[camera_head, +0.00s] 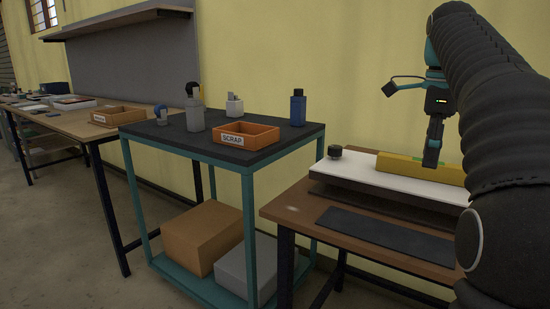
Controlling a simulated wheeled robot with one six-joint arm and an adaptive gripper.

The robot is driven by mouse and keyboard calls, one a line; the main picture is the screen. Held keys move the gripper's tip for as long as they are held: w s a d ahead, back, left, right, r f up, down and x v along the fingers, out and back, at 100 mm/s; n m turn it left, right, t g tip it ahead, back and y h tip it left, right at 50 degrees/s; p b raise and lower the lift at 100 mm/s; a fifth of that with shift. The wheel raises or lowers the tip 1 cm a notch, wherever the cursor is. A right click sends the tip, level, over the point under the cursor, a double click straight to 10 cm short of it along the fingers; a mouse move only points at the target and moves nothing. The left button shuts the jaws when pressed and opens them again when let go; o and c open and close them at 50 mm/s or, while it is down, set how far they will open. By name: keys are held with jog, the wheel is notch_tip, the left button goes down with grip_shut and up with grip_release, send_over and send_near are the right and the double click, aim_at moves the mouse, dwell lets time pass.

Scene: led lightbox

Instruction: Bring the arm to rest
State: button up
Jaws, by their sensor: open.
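My arm comes down the right side of the view, dark and ribbed, and bends over the table at the right. A small camera on a bracket sticks out to the left of my wrist. I cannot tell whether the fingertips touch the panel or the bar.
The panel, with a black knob (335,151), lies on a wooden table (285,210) beside a dark mat (385,234). Left stands a teal-framed cart (185,143) with an orange SCRAP bin (262,143), a blue bottle (298,108) and a grey spray bottle (195,115). Boxes sit below.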

jog(key=s+a+f+n+t, duration=0.2)
jog(key=s+a+f+n, duration=0.5)
jog(key=s+f+n, duration=0.3)
jog(key=s+a+f+n+t, duration=0.3)
jog(key=s+a+f+n, duration=0.4)
jog(key=s+f+n, duration=0.3)
notch_tip(320, 180, down, 6)
jog(key=n, duration=0.4)
jog(key=shift+r+t, duration=0.2)
jog(key=shift+t, duration=0.1)
